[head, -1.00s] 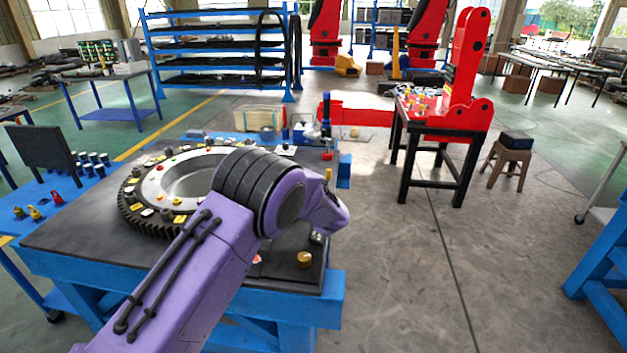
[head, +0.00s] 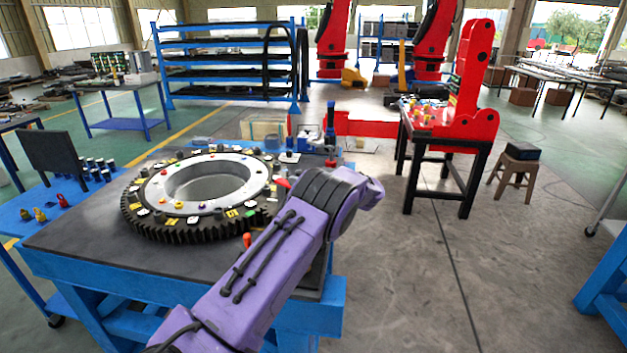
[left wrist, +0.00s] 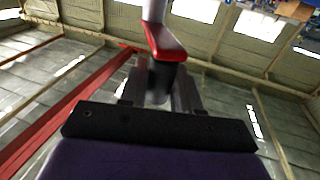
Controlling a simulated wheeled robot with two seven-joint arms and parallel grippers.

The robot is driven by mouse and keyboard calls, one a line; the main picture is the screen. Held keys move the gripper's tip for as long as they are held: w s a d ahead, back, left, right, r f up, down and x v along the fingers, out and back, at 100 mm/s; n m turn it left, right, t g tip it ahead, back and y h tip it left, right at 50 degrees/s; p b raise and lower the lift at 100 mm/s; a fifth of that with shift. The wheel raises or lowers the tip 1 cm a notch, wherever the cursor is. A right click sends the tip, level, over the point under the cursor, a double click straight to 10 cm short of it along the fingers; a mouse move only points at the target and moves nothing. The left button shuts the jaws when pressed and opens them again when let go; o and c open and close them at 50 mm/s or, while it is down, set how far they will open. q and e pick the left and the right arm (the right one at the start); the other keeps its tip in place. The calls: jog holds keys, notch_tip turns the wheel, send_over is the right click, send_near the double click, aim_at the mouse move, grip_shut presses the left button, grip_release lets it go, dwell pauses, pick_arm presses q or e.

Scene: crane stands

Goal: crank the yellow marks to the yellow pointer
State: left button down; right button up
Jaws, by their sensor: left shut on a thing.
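A large dark toothed ring (head: 180,230) with a pale inner ring (head: 170,200) lies on the workbench. Yellow (head: 232,213), white and green tags and coloured knobs sit on its top. An orange-red peg (head: 247,240) stands at its front edge, and a red piece (head: 283,183) shows at its right. I cannot make out a yellow pointer; my purple left arm covers the bench's right part. In the left wrist view my left gripper (left wrist: 160,88) is shut on a dark grip with a red and grey arm (left wrist: 163,38), apparently a crank handle.
The dark-topped blue workbench (head: 70,240) fills the left. A side shelf (head: 25,212) holds small coloured items and several cylinders. A blue and grey device (head: 330,135) stands at the bench's back right. A black table (head: 440,150) stands further back, with clear floor in front.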

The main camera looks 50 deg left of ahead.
pick_arm(q)
jog(key=shift+w+a+r, duration=0.1)
jog(key=shift+a+r, duration=0.05)
jog(key=shift+r, duration=0.1)
jog(key=c, duration=1.2)
grip_release()
jog(key=shift+o, duration=1.4)
jog(key=shift+a+f, duration=0.15)
jog(key=b+v, duration=0.3)
jog(key=v, duration=0.7)
jog(key=shift+d+b, duration=0.25)
jog(key=shift+b, duration=0.1)
